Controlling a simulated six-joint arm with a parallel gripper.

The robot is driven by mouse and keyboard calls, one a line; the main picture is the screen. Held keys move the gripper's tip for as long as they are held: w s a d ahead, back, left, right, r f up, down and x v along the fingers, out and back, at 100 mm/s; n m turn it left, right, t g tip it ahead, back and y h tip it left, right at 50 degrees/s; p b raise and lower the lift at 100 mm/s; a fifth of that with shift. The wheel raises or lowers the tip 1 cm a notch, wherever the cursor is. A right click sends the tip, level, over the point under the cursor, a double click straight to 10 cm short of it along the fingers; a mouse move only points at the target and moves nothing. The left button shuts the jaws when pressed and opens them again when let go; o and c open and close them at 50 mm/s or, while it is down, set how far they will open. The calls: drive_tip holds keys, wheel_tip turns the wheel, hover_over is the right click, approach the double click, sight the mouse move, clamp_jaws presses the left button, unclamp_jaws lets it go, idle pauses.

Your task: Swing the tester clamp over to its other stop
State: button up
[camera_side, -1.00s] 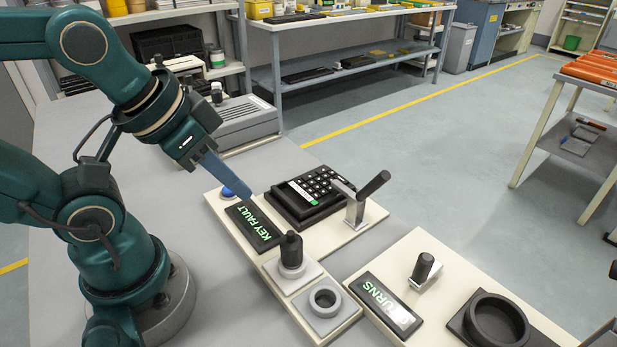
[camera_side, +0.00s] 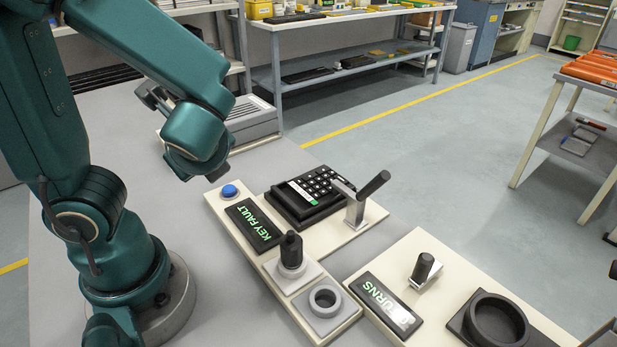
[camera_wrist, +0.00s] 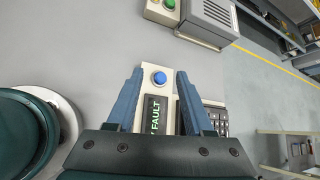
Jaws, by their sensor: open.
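The tester clamp (camera_side: 357,206) is a metal lever with a black handle. It stands at the right edge of the tester's cream base, and its handle tilts up to the right. A metal arm from it reaches left over the edge of the black keypad (camera_side: 306,199). My gripper (camera_wrist: 159,72) is open and empty, with its two blue fingers on either side of the blue button in the wrist view. In the side view the wrist is above and left of the button, well left of the clamp, and the fingers are mostly hidden. The clamp is not clear in the wrist view.
The blue button (camera_side: 229,191) and a display (camera_side: 255,225) reading "KEY FAULT" are on the tester base. A black-knobbed post (camera_side: 291,252) and a grey ring (camera_side: 325,301) are nearer. A second panel (camera_side: 447,269) with a lever and round black dish (camera_side: 495,320) lies right.

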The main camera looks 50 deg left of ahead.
drive_tip(key=w+r+m+t+y, duration=0.2)
drive_tip(key=w+m+t+y, duration=0.15)
drive_tip(key=w+m, duration=0.35)
drive_tip(key=r+m+t+h, duration=0.1)
drive_tip(key=m+t+h, duration=0.85)
drive_tip(key=m, duration=0.75)
hover_over(375, 184)
drive_tip(key=s+a, duration=0.3)
drive_tip(key=t+y, duration=0.1)
drive_tip(key=t, duration=0.1)
drive_tip(key=d+f+m+t+h, duration=0.1)
drive_tip(key=d+f+m+h, duration=0.1)
drive_tip(key=d+m+h, duration=0.3)
drive_tip(key=f+n+y, duration=0.1)
drive_tip(key=w+f+n+y, duration=0.1)
drive_tip(key=n, duration=0.1)
drive_tip(key=a+f+n+g+y, duration=0.1)
drive_tip(key=shift+w+a+f+n+y, duration=0.1)
drive_tip(key=shift+w+f+n+y, duration=0.05)
drive_tip(key=shift+w+n+y, duration=0.25)
drive_tip(key=shift+w+a+f+n+y, duration=0.15)
drive_tip(key=shift+a+f+n+y, duration=0.15)
drive_tip(key=shift+n, duration=0.1)
drive_tip(key=shift+w, duration=0.25)
drive_tip(key=shift+x, duration=2.25)
